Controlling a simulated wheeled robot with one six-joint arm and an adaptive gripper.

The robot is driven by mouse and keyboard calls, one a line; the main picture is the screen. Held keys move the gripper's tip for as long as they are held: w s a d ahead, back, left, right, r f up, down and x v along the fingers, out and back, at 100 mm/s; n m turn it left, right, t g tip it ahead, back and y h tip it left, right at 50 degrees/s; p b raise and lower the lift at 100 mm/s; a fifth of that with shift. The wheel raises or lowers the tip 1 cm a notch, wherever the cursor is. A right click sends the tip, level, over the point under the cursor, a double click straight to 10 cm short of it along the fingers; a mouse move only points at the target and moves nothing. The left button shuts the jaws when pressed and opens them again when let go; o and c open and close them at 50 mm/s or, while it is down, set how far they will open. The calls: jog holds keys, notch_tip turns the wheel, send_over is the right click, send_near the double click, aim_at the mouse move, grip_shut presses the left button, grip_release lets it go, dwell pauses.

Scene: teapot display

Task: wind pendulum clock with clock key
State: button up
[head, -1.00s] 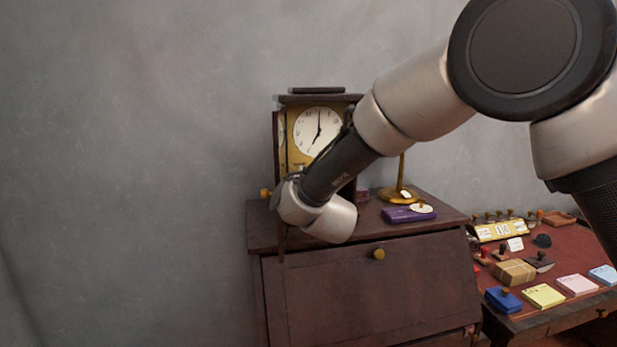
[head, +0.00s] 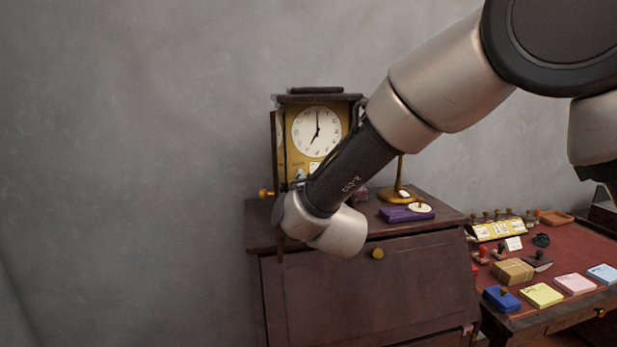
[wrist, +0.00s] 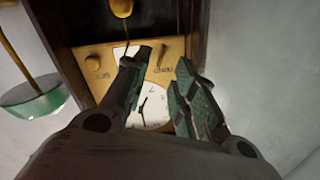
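The pendulum clock (head: 318,131) stands on the dark wooden cabinet, its white dial on a brass-coloured front. In the wrist view the clock dial (wrist: 152,106) appears upside down between my fingers. The brass front plate there carries a round knob (wrist: 96,59) and a slim brass piece (wrist: 163,53), each beside a small label. I cannot tell whether the slim piece is the clock key. The gold pendulum bob (wrist: 121,8) hangs at the picture's top. My gripper (wrist: 164,68) is open in front of the plate, with nothing visible between its fingers.
A brass lamp base (head: 397,194) and a purple box (head: 406,214) are close right of the clock. The lamp's green shade (wrist: 35,98) shows in the wrist view. A small brass object (head: 265,193) is left of the clock. A red desk (head: 560,258) with stamps stands at right.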

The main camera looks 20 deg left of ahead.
jog(key=v, duration=0.7)
jog(key=w+d+r+g+h, duration=0.1)
jog(key=w+d+r, duration=0.15)
jog(key=d, duration=0.45)
jog(key=w+d+r+g, duration=0.1)
jog(key=w+d, duration=0.3)
jog(key=d, duration=0.2)
jog(key=s+d+g+h, duration=0.2)
jog(key=d, duration=0.9)
jog(key=s+d+g+h, duration=0.1)
jog(key=s+d+g, duration=0.15)
jog(key=d, duration=0.75)
jog(key=s+d+f+m+g+h, duration=0.1)
jog(key=s+d+f+g+h, duration=0.1)
jog(key=s+d, duration=0.9)
jog(key=s+d+f+g+h, duration=0.2)
jog(key=s+d+f+h, duration=0.1)
jog(key=s+d, duration=0.8)
jog(key=shift+s+m+h, duration=0.25)
jog(key=shift+m+h, duration=0.05)
jog(key=shift+m, duration=0.1)
